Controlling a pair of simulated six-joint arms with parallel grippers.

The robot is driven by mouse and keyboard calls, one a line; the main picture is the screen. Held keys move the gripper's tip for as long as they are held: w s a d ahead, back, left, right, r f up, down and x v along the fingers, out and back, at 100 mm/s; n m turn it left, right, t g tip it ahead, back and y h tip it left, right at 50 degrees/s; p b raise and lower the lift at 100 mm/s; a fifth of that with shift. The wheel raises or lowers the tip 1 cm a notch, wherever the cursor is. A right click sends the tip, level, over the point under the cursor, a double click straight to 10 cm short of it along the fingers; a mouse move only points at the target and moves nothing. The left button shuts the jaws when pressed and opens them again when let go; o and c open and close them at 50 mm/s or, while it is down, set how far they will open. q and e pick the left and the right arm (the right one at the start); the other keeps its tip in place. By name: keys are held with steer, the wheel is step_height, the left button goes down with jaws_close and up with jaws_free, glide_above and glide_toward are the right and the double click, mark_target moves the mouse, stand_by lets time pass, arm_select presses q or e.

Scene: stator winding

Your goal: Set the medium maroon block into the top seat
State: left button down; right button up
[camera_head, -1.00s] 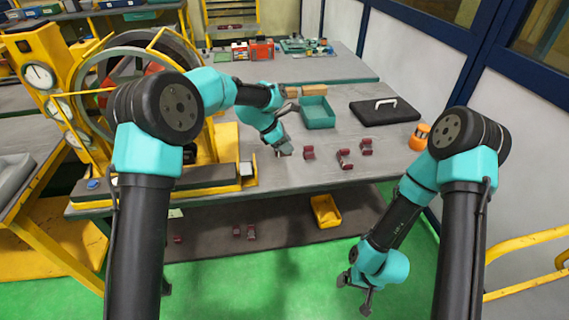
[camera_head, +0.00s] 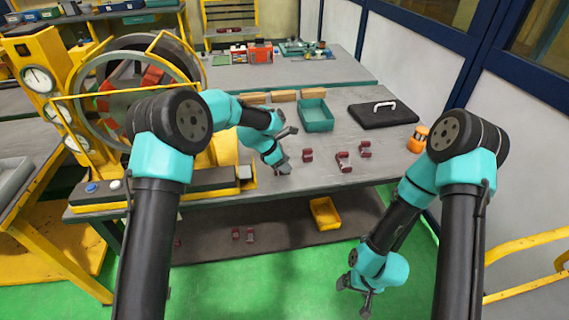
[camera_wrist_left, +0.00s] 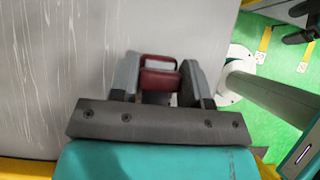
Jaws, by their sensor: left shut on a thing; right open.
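My left gripper (camera_head: 283,168) is over the front part of the grey bench. In the head view I cannot make out this block. The stator ring (camera_head: 140,80) stands upright in a yellow frame at the left, with red segments (camera_head: 152,77) inside. My left arm hides its lower right part, and I cannot tell which seat is the top one. My right gripper (camera_head: 365,300) is open and empty, low in front of the bench.
Three maroon blocks (camera_head: 343,162) lie on the bench right of my left gripper. Behind are a teal tray (camera_head: 315,116), tan blocks (camera_head: 285,95) and a black case (camera_head: 383,111). A yellow bin (camera_head: 325,212) and small maroon pieces (camera_head: 249,235) lie on the lower shelf.

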arm_select(q)
steer(key=shift+f, duration=0.1)
steer(key=c, duration=0.6)
jaws_free()
steer(key=v, duration=1.2)
steer(key=shift+s+r, duration=0.1)
steer(key=shift+r, duration=0.1)
